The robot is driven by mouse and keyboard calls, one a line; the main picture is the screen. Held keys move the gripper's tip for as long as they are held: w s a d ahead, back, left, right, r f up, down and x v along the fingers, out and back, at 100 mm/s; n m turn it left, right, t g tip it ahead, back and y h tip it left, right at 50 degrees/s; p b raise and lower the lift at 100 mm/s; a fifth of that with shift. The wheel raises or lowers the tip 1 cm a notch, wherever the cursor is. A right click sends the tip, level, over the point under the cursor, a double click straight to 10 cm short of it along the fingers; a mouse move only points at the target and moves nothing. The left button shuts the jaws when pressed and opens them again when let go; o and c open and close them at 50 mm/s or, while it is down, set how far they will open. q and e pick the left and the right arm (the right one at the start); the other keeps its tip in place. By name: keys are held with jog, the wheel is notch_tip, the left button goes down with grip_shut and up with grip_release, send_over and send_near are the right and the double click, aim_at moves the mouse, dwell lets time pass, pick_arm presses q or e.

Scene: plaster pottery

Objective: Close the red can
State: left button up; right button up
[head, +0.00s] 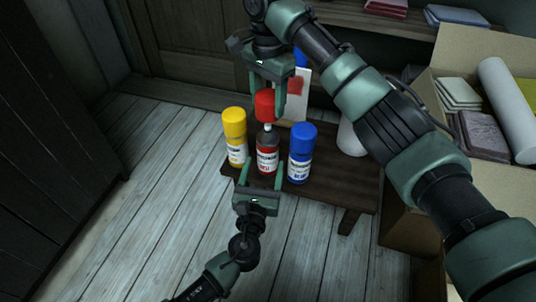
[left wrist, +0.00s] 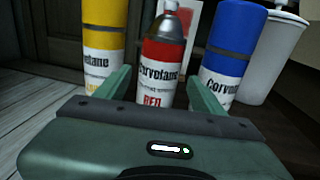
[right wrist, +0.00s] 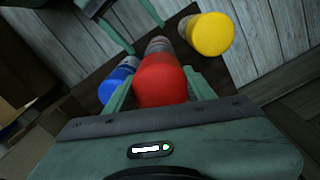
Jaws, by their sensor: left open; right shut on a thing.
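The red can (head: 267,162) stands upright and uncapped on a low dark wooden stand, its narrow nozzle showing at the top. It also shows in the left wrist view (left wrist: 163,58), with its nozzle near the upper edge. My right gripper (head: 266,106) comes from above and is shut on the red cap (head: 265,99). The cap is just above the nozzle; in the right wrist view the cap (right wrist: 162,80) hides most of the can. My left gripper (head: 259,174) is open, low in front of the red can, its fingers to either side with gaps.
A yellow can (head: 236,150) stands left of the red can and a blue can (head: 301,165) right, both capped and close by. A white cup (head: 350,138) stands behind right on the stand (head: 330,190). A cardboard box (head: 450,55) with rolls and cloths is at right.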

aim_at(266, 158)
pick_arm(q)
jog(key=w, duration=0.4)
jog(key=w+d, duration=0.1)
jog(key=w, duration=0.1)
jog(key=shift+w, duration=0.2)
grip_shut()
pick_arm(e)
jog(key=shift+f, duration=2.5)
